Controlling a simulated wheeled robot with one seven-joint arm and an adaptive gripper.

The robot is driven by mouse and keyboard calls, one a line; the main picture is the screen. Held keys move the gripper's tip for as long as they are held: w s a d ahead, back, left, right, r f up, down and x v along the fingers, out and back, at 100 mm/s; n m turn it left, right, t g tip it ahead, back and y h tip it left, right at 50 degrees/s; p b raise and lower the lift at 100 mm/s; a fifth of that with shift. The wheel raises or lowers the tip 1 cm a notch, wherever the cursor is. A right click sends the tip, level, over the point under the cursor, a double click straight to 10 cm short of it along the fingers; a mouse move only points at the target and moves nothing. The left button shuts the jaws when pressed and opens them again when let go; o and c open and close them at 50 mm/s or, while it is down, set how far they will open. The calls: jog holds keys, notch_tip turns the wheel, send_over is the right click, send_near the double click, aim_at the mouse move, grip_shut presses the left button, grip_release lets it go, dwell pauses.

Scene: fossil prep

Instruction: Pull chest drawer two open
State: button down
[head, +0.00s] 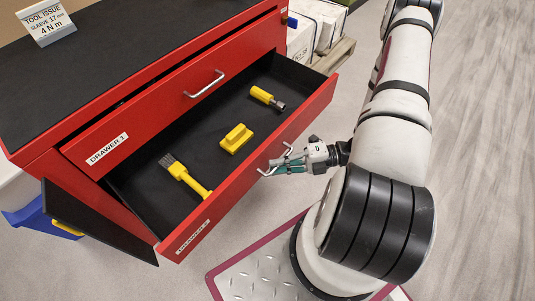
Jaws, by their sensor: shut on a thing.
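The red chest (40,165) stands at the left in the head view. Its second drawer (236,212) is pulled well out, showing a black inside. My gripper (277,167) is at the middle of that drawer's front, shut on its metal handle (266,172). The fingers hide part of the handle. Drawer 1 (165,110), just above, stands slightly out and has its own metal handle (204,84).
In the open drawer lie a yellow-handled brush (184,176), a yellow block-shaped tool (236,138) and a yellow-and-grey tool (267,98). A sign (47,22) stands on the black chest top. A blue bin (34,217) is at lower left. Floor (480,150) at right is clear.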

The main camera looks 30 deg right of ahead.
jog(key=shift+s+d, duration=0.2)
jog(key=shift+s, duration=0.25)
jog(key=c, duration=1.7)
grip_release()
jog(key=v, duration=1.2)
